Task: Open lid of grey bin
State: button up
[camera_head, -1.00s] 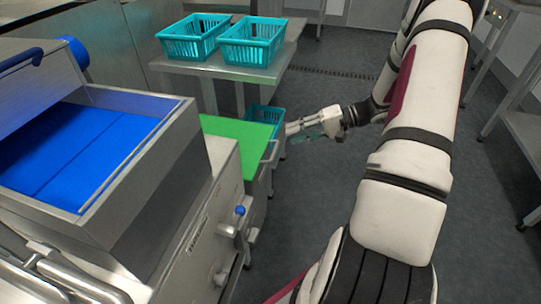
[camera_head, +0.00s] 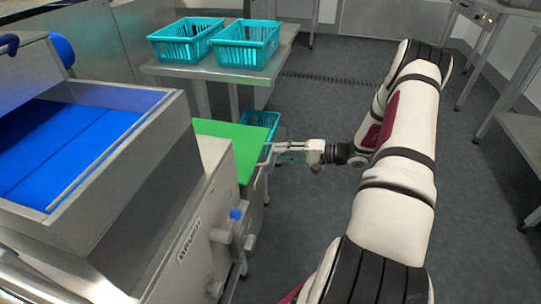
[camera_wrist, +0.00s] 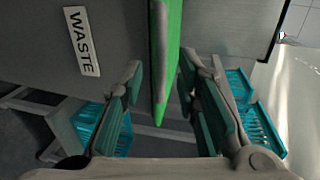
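The grey bin (camera_wrist: 110,25) carries a "WASTE" label in the wrist view. Its green lid (camera_head: 232,138) lies flat on top, and looks closed, in the head view. In the wrist view the lid (camera_wrist: 168,60) shows edge-on as a green strip with a grey strip beside it. My gripper (camera_head: 278,154) is at the lid's right edge in the head view. In the wrist view my gripper (camera_wrist: 160,80) is open, with one finger on each side of the lid edge. A gap shows on both sides; whether anything touches is unclear.
Two teal baskets (camera_head: 186,42) stand on a metal table (camera_head: 190,70) behind the bin. Another teal basket (camera_head: 262,118) sits low beside the bin. A steel machine with a blue belt (camera_head: 65,140) stands at the left.

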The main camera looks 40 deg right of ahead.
aim_at(270, 154)
jog(key=shift+b+x, duration=0.3)
jog(key=shift+x, duration=2)
grip_shut()
